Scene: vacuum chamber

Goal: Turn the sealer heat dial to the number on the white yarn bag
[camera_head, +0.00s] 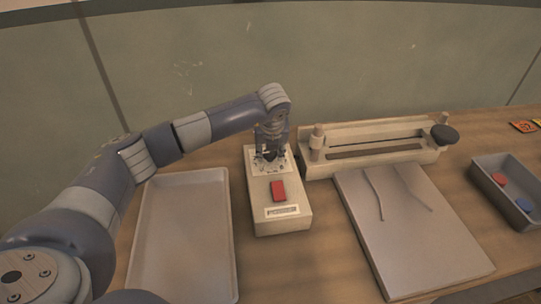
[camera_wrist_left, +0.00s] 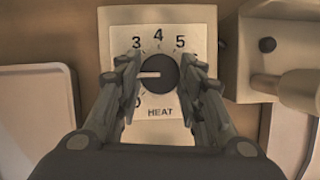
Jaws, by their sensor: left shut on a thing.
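The heat dial (camera_wrist_left: 161,76) is a dark round knob on a white plate marked HEAT, with 0, 3, 4 and 5 readable in the left wrist view. Its pale pointer line points left; the marks there are hidden behind a finger. My left gripper (camera_wrist_left: 159,66) is shut on the knob, one finger on each side. In the head view my left gripper (camera_head: 270,152) reaches down onto the rear of the cream control box (camera_head: 293,222), hiding the dial. I cannot identify a white yarn bag or its number. My right gripper is not in view.
A red switch (camera_head: 278,190) sits on the box. An empty pale tray (camera_head: 148,240) lies left. The sealer bar (camera_head: 370,135) with a black knob (camera_head: 444,134) stands behind a pale slab (camera_head: 420,255). A grey bin (camera_head: 483,180) at right holds red and blue discs.

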